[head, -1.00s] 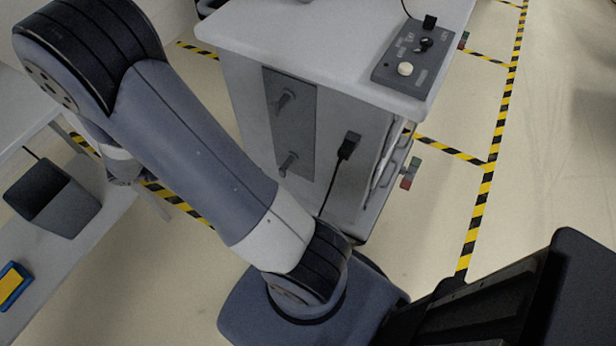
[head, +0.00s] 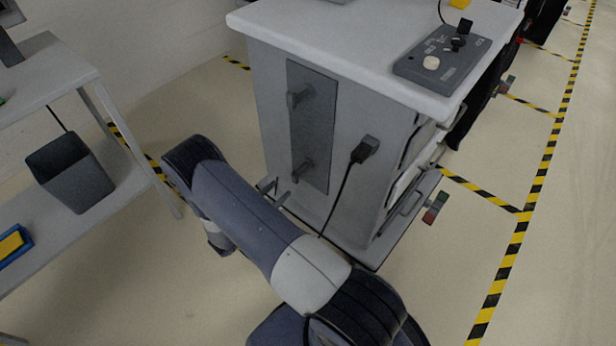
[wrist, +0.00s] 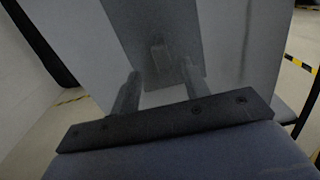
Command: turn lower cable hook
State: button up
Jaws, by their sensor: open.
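The lower cable hook (head: 303,168) sticks out near the bottom of a dark grey plate (head: 313,130) on the cart's side. The upper cable hook (head: 298,96) sits above it on the same plate. My gripper (head: 275,187) is open, its two fingers showing just left of and below the lower hook in the head view. In the wrist view my gripper (wrist: 160,82) points at the plate, and a hook (wrist: 160,57), apparently the lower one, lies between and beyond the fingers. Whether a finger touches it cannot be told.
The grey cart (head: 270,100) carries a control box (head: 440,60) on top. A black plug (head: 364,149) with a hanging cable is right of the plate. A side table (head: 60,85) with a dark bin (head: 72,172) stands at left. Open floor lies right of the cart.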

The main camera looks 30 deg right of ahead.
aim_at(293, 178)
jog(key=x, duration=1)
jog(key=shift+d, duration=0.2)
jog(key=shift+c, duration=0.5)
grip_shut()
